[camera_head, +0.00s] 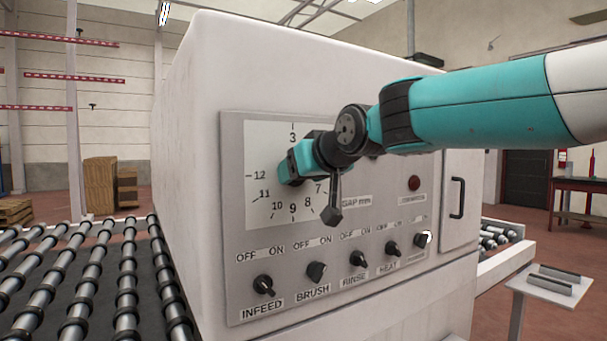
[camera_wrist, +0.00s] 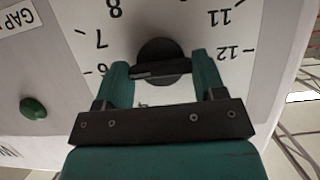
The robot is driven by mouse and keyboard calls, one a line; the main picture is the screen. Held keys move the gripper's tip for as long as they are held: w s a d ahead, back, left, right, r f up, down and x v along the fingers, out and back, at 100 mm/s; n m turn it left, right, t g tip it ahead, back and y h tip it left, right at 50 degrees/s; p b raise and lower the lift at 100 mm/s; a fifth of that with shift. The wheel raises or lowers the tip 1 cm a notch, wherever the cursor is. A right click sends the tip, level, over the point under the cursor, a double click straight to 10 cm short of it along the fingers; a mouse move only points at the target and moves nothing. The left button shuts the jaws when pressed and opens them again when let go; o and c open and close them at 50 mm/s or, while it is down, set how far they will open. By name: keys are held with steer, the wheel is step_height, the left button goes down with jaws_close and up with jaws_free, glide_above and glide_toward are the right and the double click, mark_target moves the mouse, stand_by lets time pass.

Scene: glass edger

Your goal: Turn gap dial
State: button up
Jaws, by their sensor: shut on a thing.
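The gap dial's numbered white plate (camera_head: 262,208) is on the upper left of the grey control panel. Numbers 3 and 7 to 12 show around it. My gripper (camera_head: 290,170) is in front of the plate's middle and hides the knob in the head view. In the wrist view the dark round dial knob (camera_wrist: 160,50) sits between my two teal fingers, and my gripper (camera_wrist: 162,72) is shut on its raised bar. The scale appears upside down there, with 7 and 6 at left and 11 and 12 at right. I cannot tell which number the knob points to.
Below are several OFF/ON switches, including infeed (camera_head: 263,285) and brush (camera_head: 316,271). A red button (camera_head: 414,183) is at right, and a green button (camera_wrist: 33,108) shows in the wrist view. A roller conveyor (camera_head: 80,285) runs at left. A small white table (camera_head: 545,285) stands at right.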

steer(key=o, duration=0.9)
steer(key=b+v, duration=0.4)
steer(key=v, duration=1.3)
steer(key=shift+s+d, duration=0.15)
steer(key=s+d+f+g+h, duration=0.1)
steer(key=s+d+f+g, duration=0.2)
steer(key=f, duration=0.6)
steer(key=s+d+f+g+h, duration=0.15)
steer(key=s+f, duration=0.25)
steer(key=f, duration=0.4)
steer(key=s+d+f+g, duration=0.1)
steer(key=s+f+g, duration=0.1)
steer(key=s+f, duration=0.3)
steer(key=s+d+f+g+p, duration=0.1)
steer(key=s+f+g, duration=0.1)
steer(key=s+f, duration=0.3)
steer(key=s+d+f+g+h, duration=0.1)
steer(key=s+d+f+g, duration=0.1)
steer(key=s+f, duration=0.3)
steer(key=shift+s+g, duration=0.35)
steer(key=shift+s, duration=0.05)
